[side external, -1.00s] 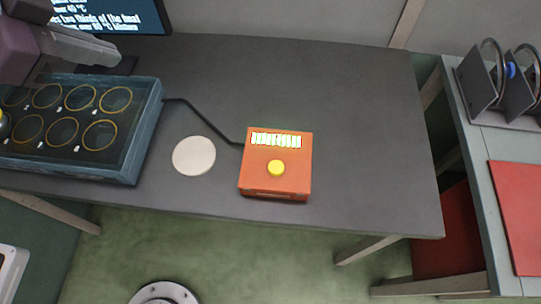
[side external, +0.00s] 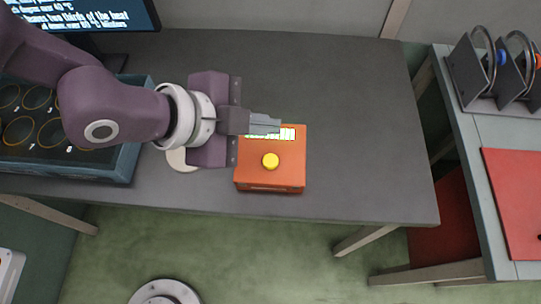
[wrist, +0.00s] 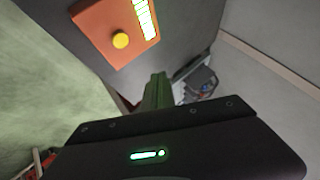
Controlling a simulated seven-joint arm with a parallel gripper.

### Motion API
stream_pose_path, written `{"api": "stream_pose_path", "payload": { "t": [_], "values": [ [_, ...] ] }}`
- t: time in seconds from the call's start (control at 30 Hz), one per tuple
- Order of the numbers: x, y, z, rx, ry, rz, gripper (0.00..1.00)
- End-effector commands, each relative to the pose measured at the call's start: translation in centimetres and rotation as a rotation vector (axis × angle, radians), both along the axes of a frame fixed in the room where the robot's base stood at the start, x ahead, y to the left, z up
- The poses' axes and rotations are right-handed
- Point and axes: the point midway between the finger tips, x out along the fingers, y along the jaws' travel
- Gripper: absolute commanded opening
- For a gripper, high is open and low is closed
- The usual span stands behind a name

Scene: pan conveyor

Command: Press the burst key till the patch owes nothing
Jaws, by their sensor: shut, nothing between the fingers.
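The orange box (side external: 270,180) stands near the front edge of the dark table. The yellow round key (side external: 270,160) is on its top. Behind the key is a lit white-and-green bar display (side external: 288,134). The box (wrist: 92,28), its key (wrist: 121,40) and the display (wrist: 146,18) also show in the wrist view. My gripper (side external: 272,124) is shut and empty.
A blue-framed tray (side external: 125,160) with several ringed places is at the left, partly behind my arm. A pale disc (side external: 180,160) lies beside it, mostly hidden. A screen (side external: 95,14) stands at the back left. The table's right side is clear. A rack (side external: 480,80) stands on the right bench.

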Motion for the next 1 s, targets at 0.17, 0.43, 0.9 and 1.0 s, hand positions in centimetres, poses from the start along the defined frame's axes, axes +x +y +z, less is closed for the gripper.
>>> {"api": "stream_pose_path", "payload": {
  "t": [0.17,0.43,0.9,1.0],
  "values": [
    [0.0,0.1,-1.0,0.003,0.004,0.001,0.0],
    [0.0,0.1,-5.0,0.004,0.004,0.003,0.0],
    [0.0,0.1,-8.8,0.0,0.001,0.002,0.0],
    [0.0,0.1,-8.8,0.0,0.001,0.002,0.0]
  ]
}}
